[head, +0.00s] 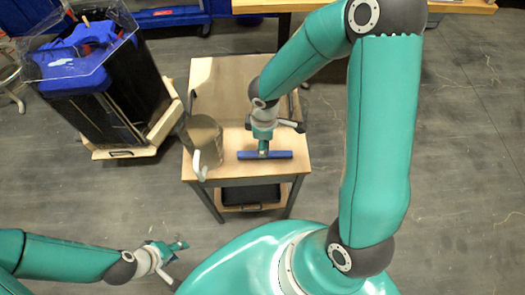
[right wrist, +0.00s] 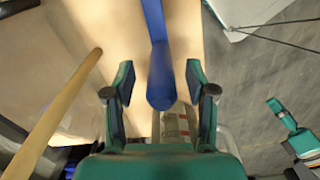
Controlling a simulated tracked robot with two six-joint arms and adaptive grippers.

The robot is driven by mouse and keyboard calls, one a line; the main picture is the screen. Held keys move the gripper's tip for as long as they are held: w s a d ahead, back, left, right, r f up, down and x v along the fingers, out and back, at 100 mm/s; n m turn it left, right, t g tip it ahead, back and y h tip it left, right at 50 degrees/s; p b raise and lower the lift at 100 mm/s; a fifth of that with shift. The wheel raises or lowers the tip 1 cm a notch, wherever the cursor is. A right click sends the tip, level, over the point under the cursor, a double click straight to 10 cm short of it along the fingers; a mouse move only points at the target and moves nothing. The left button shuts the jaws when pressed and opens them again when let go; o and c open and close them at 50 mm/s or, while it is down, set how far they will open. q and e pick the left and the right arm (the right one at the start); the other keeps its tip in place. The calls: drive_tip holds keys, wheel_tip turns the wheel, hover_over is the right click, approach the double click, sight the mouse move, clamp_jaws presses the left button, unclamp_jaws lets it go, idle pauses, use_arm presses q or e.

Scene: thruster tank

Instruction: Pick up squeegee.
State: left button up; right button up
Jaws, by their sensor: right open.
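The squeegee (head: 282,155) shows as a blue bar lying across the near part of a small wooden table in the head view. In the right wrist view the blue squeegee (right wrist: 156,45) runs down from the top edge, and its rounded end lies between the fingertips. My right gripper (right wrist: 165,85) is open around that end, with a gap on both sides. In the head view my right gripper (head: 263,148) points down over the bar's middle and hides part of it. My left gripper (head: 180,256) is open and empty, low over the floor, away from the table.
A clear jug (head: 205,138) with a white handle stands on the wooden table (head: 225,75) just left of the squeegee. A dark bin (head: 130,95) with blue items stands at the left. The table's far part looks mostly clear. Open floor (head: 460,150) lies at the right.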

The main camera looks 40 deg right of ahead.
wheel_tip(320, 180, down, 2)
drive_tip(key=shift+c, duration=0.2)
clamp_jaws()
drive_tip(key=shift+r, duration=0.1)
drive_tip(key=shift+r, duration=0.85)
wheel_tip(320, 180, up, 18)
drive_tip(key=p, duration=0.1)
drive_tip(key=shift+r, duration=0.15)
